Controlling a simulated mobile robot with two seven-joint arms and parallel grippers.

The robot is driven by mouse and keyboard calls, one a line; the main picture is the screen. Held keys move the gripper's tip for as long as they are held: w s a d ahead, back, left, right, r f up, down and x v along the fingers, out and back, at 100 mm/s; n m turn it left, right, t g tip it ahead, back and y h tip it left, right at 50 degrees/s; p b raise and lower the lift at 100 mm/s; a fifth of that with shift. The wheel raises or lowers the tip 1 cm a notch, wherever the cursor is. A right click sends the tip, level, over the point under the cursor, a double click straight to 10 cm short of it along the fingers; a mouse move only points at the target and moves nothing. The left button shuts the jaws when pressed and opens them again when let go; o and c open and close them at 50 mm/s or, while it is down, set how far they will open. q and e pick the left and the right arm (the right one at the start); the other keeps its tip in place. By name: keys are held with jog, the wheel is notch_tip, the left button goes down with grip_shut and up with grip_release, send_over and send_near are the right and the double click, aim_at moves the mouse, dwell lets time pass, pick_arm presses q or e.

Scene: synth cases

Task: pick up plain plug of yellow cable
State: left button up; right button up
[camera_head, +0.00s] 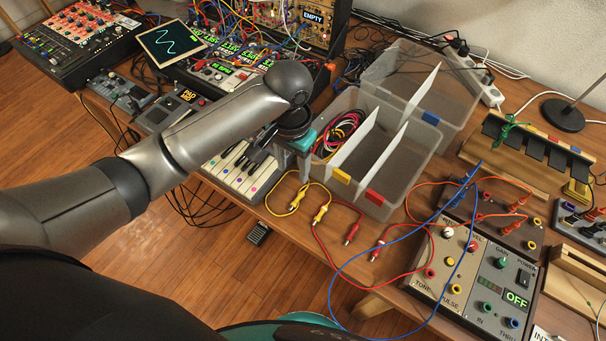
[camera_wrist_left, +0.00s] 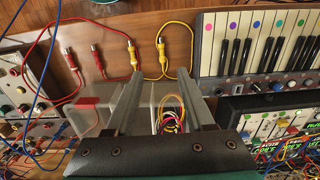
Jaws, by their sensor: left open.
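In the head view the left gripper (camera_head: 294,168) is partly hidden. My right gripper is out of view.
Two red plugs (camera_head: 351,234) of a red cable lie to the right. A clear divided bin (camera_head: 408,172) with cables stands behind. The keyboard (camera_head: 240,172) is on the left. A blue cable (camera_head: 366,258) loops past the front edge, near a control box (camera_head: 500,275).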

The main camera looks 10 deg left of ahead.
pick_arm(q)
jog(key=b, duration=0.3)
send_over(293, 204)
notch_tip(293, 204, down, 10)
jog(key=shift+d+r, duration=0.1)
jog(key=shift+d, duration=0.05)
jog(key=f+b, duration=0.2)
jog(key=f, duration=0.3)
jog(key=shift+a+f, duration=0.2)
jog(key=shift+c, duration=0.3)
grip_shut()
